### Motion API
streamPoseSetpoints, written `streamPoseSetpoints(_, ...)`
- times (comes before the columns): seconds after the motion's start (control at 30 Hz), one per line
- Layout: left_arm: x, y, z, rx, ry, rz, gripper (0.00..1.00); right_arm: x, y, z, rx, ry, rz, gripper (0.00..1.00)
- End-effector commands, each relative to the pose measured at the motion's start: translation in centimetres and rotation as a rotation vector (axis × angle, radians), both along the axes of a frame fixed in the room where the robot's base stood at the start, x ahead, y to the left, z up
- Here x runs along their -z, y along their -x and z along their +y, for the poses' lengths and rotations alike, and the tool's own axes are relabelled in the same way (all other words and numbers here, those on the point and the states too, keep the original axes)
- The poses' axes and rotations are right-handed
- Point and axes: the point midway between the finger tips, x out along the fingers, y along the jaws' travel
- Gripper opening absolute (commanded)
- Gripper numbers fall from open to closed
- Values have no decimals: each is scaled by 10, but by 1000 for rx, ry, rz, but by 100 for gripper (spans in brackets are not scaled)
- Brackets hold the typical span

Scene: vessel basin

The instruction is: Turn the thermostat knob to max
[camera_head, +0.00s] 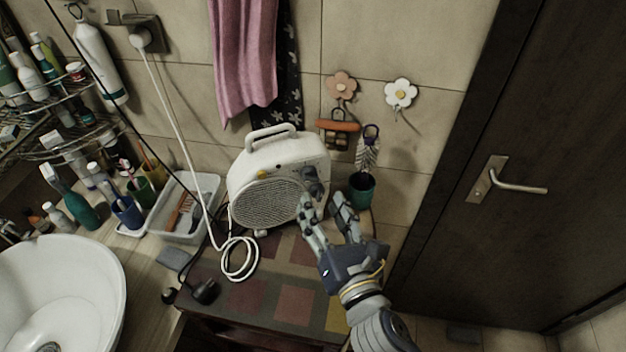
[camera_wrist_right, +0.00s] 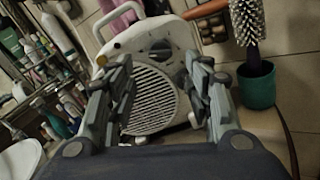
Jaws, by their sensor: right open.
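A white fan heater (camera_head: 274,190) with a round grille and a top handle stands on a cabinet with a checked top. Its dark knobs (camera_head: 311,178) are on the right part of its front. In the right wrist view the heater (camera_wrist_right: 152,85) is straight ahead, with a dark knob (camera_wrist_right: 158,46) above the grille, seen between the fingers. My right gripper (camera_head: 325,208) is open and empty, with its fingertips close in front of the heater's right side. I cannot tell whether they touch it. The knob's exact setting is too small to read. My left gripper is not in view.
A teal cup with a toilet brush (camera_head: 362,188) stands right of the heater. A plastic tray (camera_head: 186,212) and several bottles are at the left. A white cord (camera_head: 240,262) loops on the cabinet top. A basin (camera_head: 60,295) is at lower left, a dark door (camera_head: 540,130) at right.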

Motion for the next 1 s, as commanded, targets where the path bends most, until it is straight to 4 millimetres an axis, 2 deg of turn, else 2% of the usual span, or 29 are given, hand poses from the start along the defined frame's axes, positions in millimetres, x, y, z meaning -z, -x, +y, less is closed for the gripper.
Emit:
streamPoseSetpoints(0.1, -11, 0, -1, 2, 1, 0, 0, -4, -24, 7, 3, 0, -1, 47)
streamPoseSetpoints(0.3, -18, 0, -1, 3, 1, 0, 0, -2, -50, 16, 2, -3, 1, 47)
streamPoseSetpoints(0.5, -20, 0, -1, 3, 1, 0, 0, -1, -60, 20, 1, -3, 1, 47)
streamPoseSetpoints(0.77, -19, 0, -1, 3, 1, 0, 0, 0, -60, 20, 2, -2, 3, 47)
streamPoseSetpoints(0.93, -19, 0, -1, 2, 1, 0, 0, 0, -60, 20, 2, -2, 3, 8)
streamPoseSetpoints(0.97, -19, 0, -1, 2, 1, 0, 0, 0, -60, 20, 2, -2, 3, 3)
streamPoseSetpoints(1.0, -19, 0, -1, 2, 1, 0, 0, 0, -60, 20, 2, -2, 3, 3)
